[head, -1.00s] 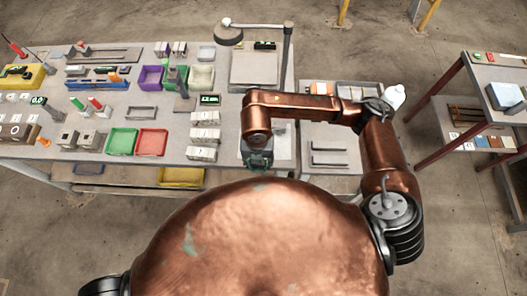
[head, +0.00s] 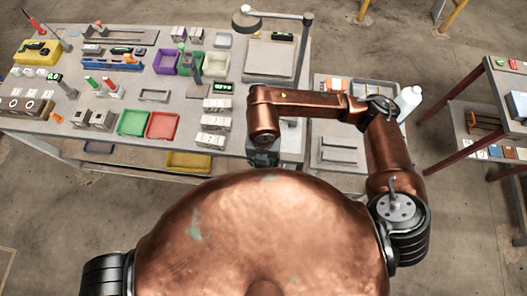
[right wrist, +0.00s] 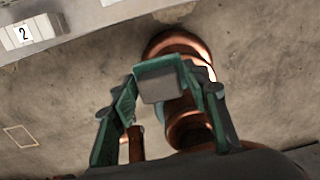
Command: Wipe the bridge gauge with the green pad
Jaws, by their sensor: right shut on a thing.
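My right gripper (head: 263,155) is at the front edge of the workbench, below my copper forearm. In the right wrist view, its green fingers (right wrist: 170,98) are shut on a grey block (right wrist: 158,83), held over bare floor. I cannot tell whether this block is the green pad, as only a grey face shows clearly. I cannot pick out the bridge gauge for certain. A small grey bridge-like frame (head: 155,95) and a device with a green display (head: 222,88) lie on the bench. My left gripper is out of view.
The workbench (head: 190,115) is crowded. Green (head: 132,122) and red (head: 162,125) trays lie near its front, beside white numbered blocks (head: 213,123). A white bottle (head: 408,100) stands right of my arm, near a second table (head: 500,75).

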